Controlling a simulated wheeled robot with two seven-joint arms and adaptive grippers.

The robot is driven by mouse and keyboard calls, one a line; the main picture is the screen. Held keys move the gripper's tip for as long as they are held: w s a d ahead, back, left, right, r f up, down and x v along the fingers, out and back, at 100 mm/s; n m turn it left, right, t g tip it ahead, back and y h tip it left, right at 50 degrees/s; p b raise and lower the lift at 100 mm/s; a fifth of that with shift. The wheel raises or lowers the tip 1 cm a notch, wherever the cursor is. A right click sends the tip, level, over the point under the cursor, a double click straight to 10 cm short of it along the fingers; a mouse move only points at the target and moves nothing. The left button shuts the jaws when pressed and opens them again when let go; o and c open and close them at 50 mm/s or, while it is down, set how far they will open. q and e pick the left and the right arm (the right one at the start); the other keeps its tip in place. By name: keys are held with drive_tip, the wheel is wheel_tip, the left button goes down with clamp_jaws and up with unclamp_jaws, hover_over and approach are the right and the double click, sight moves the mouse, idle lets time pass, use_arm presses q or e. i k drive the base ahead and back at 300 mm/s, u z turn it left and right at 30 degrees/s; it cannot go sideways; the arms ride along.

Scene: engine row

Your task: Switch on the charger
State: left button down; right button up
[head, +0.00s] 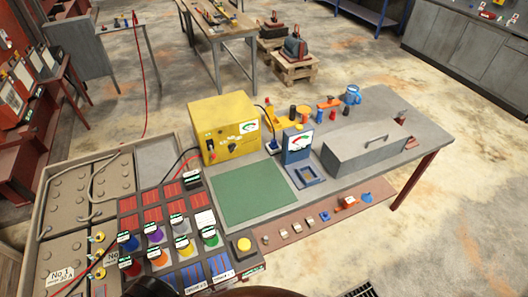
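A yellow box that looks like the charger (222,112) stands on the grey table, left of the middle of the head view. Its front has a white dial gauge (248,127), a dark knob (232,147) and a small red and black control at its left. The control's position is too small to read. Red and black cables run from its left side toward the large batteries (70,190) at the left. Neither of my grippers shows in the head view. A dark rounded shape at the bottom edge cannot be told clearly.
A green mat (254,192) lies in front of the box.

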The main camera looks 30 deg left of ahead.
sight(213, 156)
drive_tip(key=z, duration=0.25)
drive_tip(key=k, duration=0.85)
drive_tip(key=u, duration=0.85)
drive_tip(key=i, duration=0.5)
